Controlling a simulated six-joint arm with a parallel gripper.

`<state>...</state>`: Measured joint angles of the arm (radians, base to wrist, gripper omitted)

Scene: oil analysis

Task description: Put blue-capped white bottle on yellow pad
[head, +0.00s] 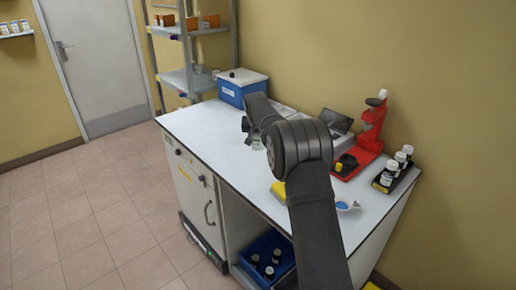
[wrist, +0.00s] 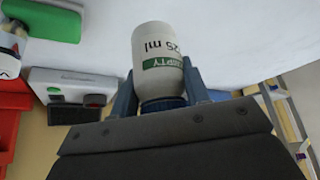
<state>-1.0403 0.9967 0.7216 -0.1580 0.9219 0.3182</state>
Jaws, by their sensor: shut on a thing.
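The white bottle (wrist: 157,52) with a green label fills the middle of the wrist view, its blue cap (wrist: 163,104) towards my gripper. My gripper (wrist: 160,90) is shut on it, one blue-grey finger on each side of the cap end. In the head view my arm hides most of the gripper and the bottle, above the middle of the bench. The yellow pad (head: 279,190) lies near the bench's front edge, partly behind my arm.
The white bench (head: 205,125) has free room at its left. A blue box (head: 241,88) stands at the back. A red device (head: 371,130), a dark-screened instrument (head: 336,122) and a rack of bottles (head: 393,174) stand along the wall. A blue spoon-like dish (head: 343,205) lies right of my arm.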

